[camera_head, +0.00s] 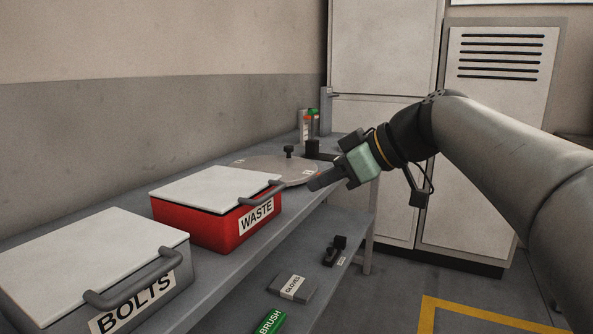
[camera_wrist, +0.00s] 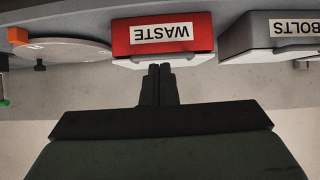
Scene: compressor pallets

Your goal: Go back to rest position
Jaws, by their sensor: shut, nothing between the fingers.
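My gripper (camera_head: 317,183) is at the end of my arm, which reaches in from the right of the head view. It hangs above the bench near the right end of the red WASTE box, in front of the round grey plate. In the wrist view my gripper (camera_wrist: 160,68) has its fingers together with nothing between them. The fingertips appear just below the red WASTE box (camera_wrist: 190,38) in that picture. I cannot tell the exact gap to the box.
The WASTE box (camera_head: 209,231) and the grey BOLTS box (camera_head: 60,305) stand lidded on the bench. A round plate (camera_head: 265,168) lies behind. A gloves box (camera_head: 292,287) and green brush box (camera_head: 270,322) are on the lower shelf. Pale cabinets (camera_head: 385,50) stand at the back.

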